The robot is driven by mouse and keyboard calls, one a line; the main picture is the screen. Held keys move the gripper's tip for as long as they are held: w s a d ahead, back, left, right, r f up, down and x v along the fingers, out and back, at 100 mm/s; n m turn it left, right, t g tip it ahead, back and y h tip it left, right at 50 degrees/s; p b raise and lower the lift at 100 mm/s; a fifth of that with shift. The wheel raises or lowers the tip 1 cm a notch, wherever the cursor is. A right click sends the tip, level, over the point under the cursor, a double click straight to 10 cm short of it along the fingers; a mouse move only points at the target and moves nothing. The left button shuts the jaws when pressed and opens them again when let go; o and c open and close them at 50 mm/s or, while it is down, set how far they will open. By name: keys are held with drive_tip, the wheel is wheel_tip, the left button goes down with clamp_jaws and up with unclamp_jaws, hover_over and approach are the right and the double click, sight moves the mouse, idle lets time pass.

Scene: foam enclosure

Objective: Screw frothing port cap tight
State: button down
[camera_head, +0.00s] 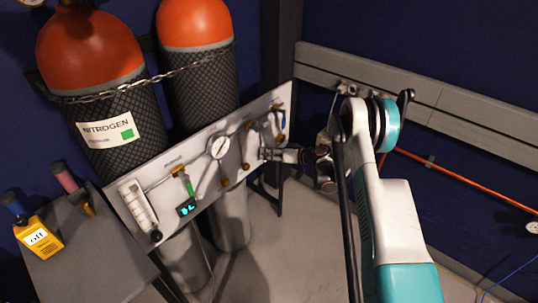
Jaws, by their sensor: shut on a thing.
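My gripper (267,154) reaches in from the right, with its tips at the right part of the grey panel (125,208). It is shut on a small part at the panel face, at the place of the frothing port cap. The cap is mostly hidden between the fingers and too small to make out, so I cannot tell how far it is threaded or whether it sits straight. Brass fittings show on the panel just left of and above the gripper.
A round gauge (218,146), a flow tube (138,207) and a small lit display (187,208) are on the panel. Two chained orange-topped cylinders (120,100) stand behind it. A dark table (90,255) holds a yellow meter (38,238). An orange hose (465,180) runs along the right wall.

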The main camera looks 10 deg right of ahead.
idle(0.3)
drive_tip(key=c, duration=1.3)
unclamp_jaws()
drive_tip(key=shift+c, duration=0.2)
drive_tip(key=shift+d, duration=0.1)
drive_tip(key=v, duration=1.2)
drive_tip(key=shift+f, duration=0.15)
